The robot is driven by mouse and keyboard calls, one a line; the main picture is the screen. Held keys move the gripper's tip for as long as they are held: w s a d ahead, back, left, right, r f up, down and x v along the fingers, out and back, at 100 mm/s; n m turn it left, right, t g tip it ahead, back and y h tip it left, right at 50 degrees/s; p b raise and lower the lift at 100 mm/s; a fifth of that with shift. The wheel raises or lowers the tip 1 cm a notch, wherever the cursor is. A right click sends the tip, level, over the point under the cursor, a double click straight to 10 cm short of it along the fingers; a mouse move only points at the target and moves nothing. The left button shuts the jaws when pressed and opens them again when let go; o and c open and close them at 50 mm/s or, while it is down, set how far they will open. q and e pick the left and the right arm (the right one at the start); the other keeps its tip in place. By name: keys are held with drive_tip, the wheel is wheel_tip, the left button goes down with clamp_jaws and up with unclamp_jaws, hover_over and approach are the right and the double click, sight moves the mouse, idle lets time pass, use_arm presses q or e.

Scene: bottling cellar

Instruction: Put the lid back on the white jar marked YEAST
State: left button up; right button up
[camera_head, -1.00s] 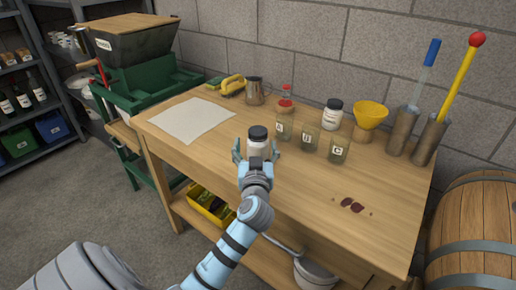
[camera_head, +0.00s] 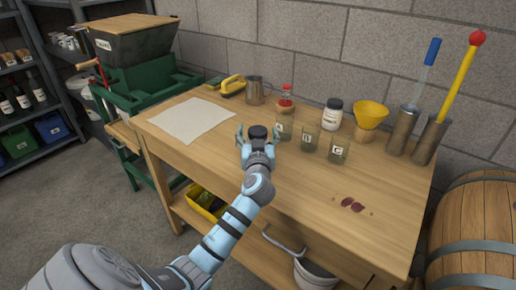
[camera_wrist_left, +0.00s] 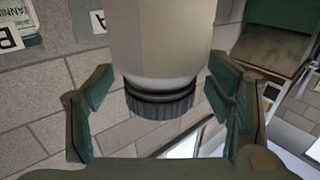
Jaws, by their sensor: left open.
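A white jar (camera_wrist_left: 165,40) with a ribbed black lid (camera_wrist_left: 160,103) stands between the fingers of my left gripper (camera_head: 258,134). The wrist view shows it upside down, with the lid on the jar's mouth. No lettering shows on this side of it. The lid also shows in the head view (camera_head: 258,131), where my gripper hides the jar's body. My left gripper is open, with a finger on each side of the jar and gaps between. A second white jar with a black lid (camera_head: 332,114) stands farther back; its label reads partly "ANNIN" in the wrist view. My right gripper is not in view.
Several lettered glasses (camera_head: 310,138) stand just right of my gripper. A red-topped bottle (camera_head: 286,98), a metal jug (camera_head: 255,91) and a yellow funnel (camera_head: 371,115) stand behind. A paper sheet (camera_head: 190,119) lies left. Dark red spots (camera_head: 352,204) mark the clear right front.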

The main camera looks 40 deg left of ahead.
use_arm(q)
drive_tip(key=shift+s, duration=0.1)
clamp_jaws()
idle(0.3)
drive_tip(key=shift+r, duration=0.5)
wheel_tip(320, 180, up, 19)
drive_tip(key=p, duration=0.5)
drive_tip(key=shift+p, duration=0.4)
